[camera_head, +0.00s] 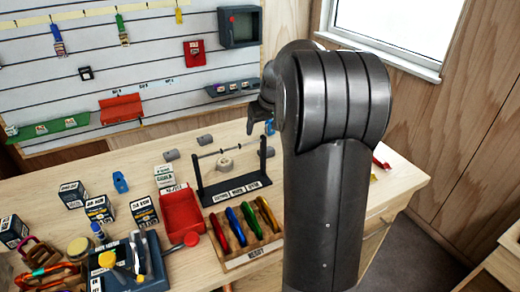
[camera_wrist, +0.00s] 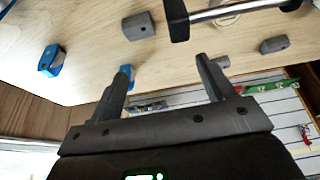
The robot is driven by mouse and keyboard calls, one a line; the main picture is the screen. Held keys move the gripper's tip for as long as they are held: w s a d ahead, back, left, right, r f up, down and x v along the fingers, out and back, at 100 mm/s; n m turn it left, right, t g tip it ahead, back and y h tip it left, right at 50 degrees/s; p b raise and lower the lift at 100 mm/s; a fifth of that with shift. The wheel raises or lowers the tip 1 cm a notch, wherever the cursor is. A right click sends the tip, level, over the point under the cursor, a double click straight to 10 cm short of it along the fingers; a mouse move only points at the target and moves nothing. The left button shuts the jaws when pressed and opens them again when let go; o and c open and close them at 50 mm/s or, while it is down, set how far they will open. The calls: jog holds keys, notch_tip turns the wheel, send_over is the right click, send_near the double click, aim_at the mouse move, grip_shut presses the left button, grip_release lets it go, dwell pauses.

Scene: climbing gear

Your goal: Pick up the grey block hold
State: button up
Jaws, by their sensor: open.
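Several small grey block holds lie on the wooden bench. In the head view one is by the right post of the rod stand (camera_head: 270,152), one is at the back (camera_head: 204,139), and one is further left (camera_head: 171,155). In the wrist view a grey block (camera_wrist: 138,26) lies beyond the fingertips, near the stand's end. Another grey block (camera_wrist: 274,44) lies at right, and a third (camera_wrist: 222,62) is partly hidden by a finger. My gripper (camera_wrist: 163,65) is open and empty, its fingers pointing toward the bench. In the head view my gripper (camera_head: 262,110) is above the back of the bench.
A black rod stand (camera_head: 235,186) holding a tape roll stands close to the blocks. A blue piece (camera_wrist: 128,72) is partly behind one finger; another blue piece (camera_wrist: 50,60) lies at left. A red bin (camera_head: 182,212) and carabiner tray (camera_head: 250,252) are nearer the front. A slatted wall stands behind.

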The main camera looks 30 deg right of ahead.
aim_at(269, 152)
jog(key=d+f, duration=0.1)
jog(key=f, duration=0.1)
jog(key=w+d+f, duration=0.1)
jog(key=f, duration=0.1)
jog(key=w+d+f, duration=0.1)
jog(key=f, duration=0.1)
jog(key=shift+w+d+f, duration=0.1)
jog(key=shift+w+d, duration=0.1)
jog(key=shift+d, duration=0.1)
jog(key=shift+f, duration=0.85)
jog(key=x, duration=0.4)
jog(key=shift+s+f, duration=0.2)
jog(key=shift+f, duration=0.25)
jog(key=c, duration=1.1)
